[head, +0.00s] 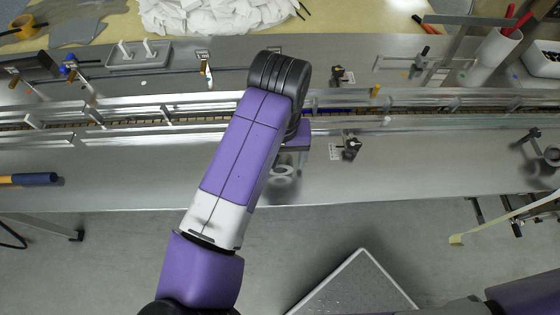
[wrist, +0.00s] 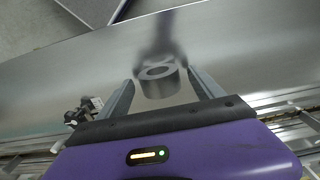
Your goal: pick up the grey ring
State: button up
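The grey ring (wrist: 161,88) stands on the shiny metal surface (wrist: 235,45), its round opening visible and a blurred reflection beside it. In the wrist view it lies between the tips of my gripper's two fingers (wrist: 160,78), with a gap visible on each side. My gripper is open and holds nothing.
A railed conveyor (head: 440,109) runs across the bench behind the ring. A small black bracket (head: 351,147) stands to the right, and it also shows left of the fingers in the wrist view (wrist: 82,112). A blue-and-yellow handled tool (head: 33,180) lies far left. The metal around the ring is clear.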

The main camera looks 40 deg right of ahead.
jog(key=c, duration=1.3)
jog(key=shift+r, duration=0.1)
